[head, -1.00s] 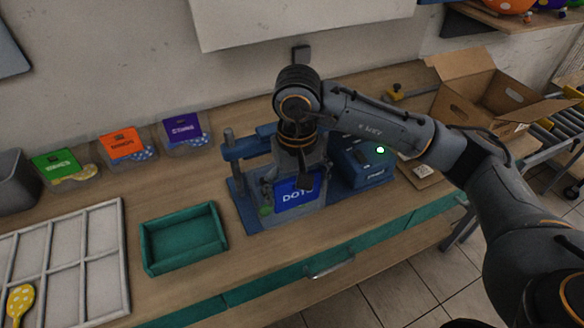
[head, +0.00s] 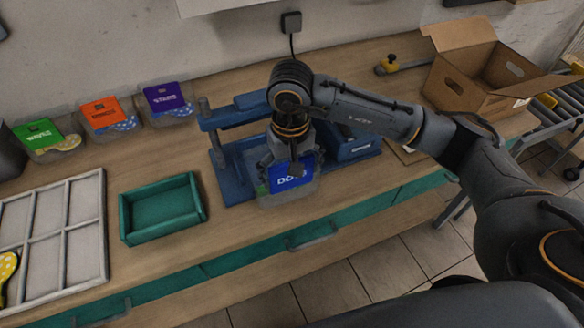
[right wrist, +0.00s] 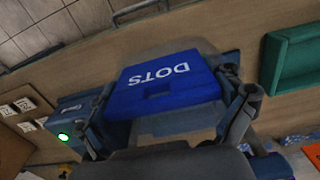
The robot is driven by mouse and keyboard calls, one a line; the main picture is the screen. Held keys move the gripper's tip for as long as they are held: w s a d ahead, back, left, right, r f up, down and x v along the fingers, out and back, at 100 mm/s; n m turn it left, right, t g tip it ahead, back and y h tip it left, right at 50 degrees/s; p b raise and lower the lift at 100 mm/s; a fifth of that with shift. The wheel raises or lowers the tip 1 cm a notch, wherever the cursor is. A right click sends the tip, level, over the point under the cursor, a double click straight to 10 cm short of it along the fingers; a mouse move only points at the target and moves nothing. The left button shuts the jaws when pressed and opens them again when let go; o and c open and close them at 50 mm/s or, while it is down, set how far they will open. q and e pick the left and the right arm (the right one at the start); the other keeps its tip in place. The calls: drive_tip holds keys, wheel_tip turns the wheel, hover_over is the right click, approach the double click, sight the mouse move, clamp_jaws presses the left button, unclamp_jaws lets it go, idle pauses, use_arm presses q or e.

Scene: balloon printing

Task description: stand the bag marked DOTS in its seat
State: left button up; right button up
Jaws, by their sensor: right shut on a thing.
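The bag marked DOTS (head: 288,180) has a blue top with white letters and a clear lower part. My right gripper (head: 290,158) is shut on it in front of the blue press and hides part of its label. In the right wrist view the bag (right wrist: 165,82) hangs between the two fingers of my right gripper (right wrist: 168,98). Green (head: 40,138), orange (head: 104,114) and purple (head: 167,100) topped bags stand in a row at the back left. I cannot make out an empty seat clearly. My left gripper is out of view.
The blue press (head: 225,120) stands close behind the bag. A green tray (head: 125,220) and a white divided tray (head: 104,235) lie to the left. A cardboard box (head: 470,85) is at the back right. Bare tabletop lies between the tray and the bags.

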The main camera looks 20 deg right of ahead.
drive_tip(key=shift+w+f, duration=0.15)
drive_tip(key=shift+f, duration=0.4)
drive_tip(key=shift+w+a, duration=0.1)
drive_tip(key=shift+w, duration=0.2)
drive_tip(key=shift+w+f, duration=0.2)
drive_tip(key=shift+w, duration=2.05)
drive_tip(key=shift+w+f+b, duration=0.2)
drive_tip(key=shift+w+b, duration=0.3)
drive_tip(key=shift+w, duration=0.3)
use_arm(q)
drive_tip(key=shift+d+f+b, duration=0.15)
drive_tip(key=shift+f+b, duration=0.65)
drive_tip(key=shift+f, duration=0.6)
use_arm(e)
drive_tip(key=shift+w+a, duration=0.1)
drive_tip(key=shift+w, duration=1)
drive_tip(key=o, duration=0.6)
